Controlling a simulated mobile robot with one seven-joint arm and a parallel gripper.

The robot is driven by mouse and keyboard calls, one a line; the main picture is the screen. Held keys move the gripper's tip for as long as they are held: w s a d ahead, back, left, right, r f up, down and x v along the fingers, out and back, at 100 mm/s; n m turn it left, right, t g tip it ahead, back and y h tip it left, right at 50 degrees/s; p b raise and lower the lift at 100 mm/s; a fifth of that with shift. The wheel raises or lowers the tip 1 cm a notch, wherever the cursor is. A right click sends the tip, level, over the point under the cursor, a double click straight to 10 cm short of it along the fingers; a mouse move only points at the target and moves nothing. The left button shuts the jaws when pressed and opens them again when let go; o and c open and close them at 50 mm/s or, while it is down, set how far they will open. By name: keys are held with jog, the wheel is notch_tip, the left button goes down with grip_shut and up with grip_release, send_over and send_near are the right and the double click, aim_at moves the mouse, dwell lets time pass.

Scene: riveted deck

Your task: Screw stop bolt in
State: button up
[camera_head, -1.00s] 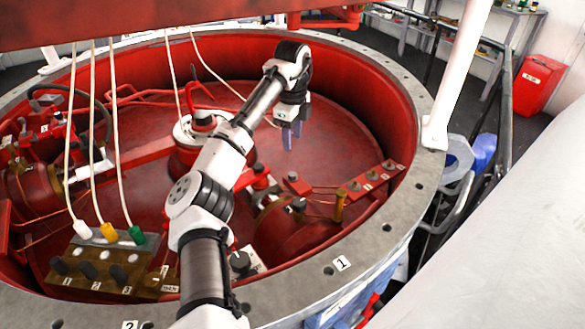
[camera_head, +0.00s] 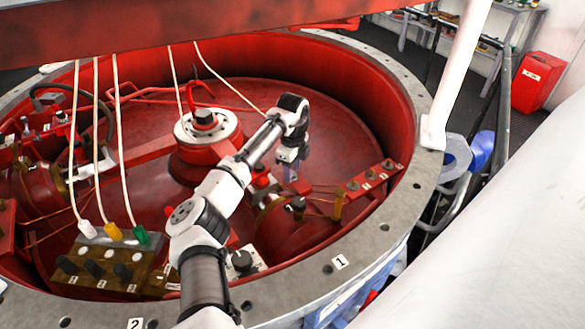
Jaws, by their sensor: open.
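My gripper (camera_head: 291,173) is open, fingers pointing down, above the red floor of the round pit. I see nothing between its fingers. Just below it, a dark-topped metal fitting (camera_head: 298,204) stands on a red cylindrical housing (camera_head: 283,232); the gripper appears apart from it, but the gap is hard to judge. A red bar (camera_head: 370,180) with several dark bolt-like heads lies to the right of the gripper. I cannot tell which of these parts, if any, is the stop bolt. My arm hides part of the pit floor.
A grey flanged rim (camera_head: 290,285) encircles the pit. A red hub with a black knob (camera_head: 204,118) stands left of my gripper. White cables hang to a plug block (camera_head: 105,262) at lower left. A red beam (camera_head: 150,30) crosses overhead.

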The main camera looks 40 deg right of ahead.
grip_shut()
jog(key=shift+m+p, duration=0.55)
jog(key=shift+m, duration=1.95)
grip_release()
notch_tip(320, 180, up, 14)
jog(key=b, duration=0.1)
jog(key=shift+b, duration=0.35)
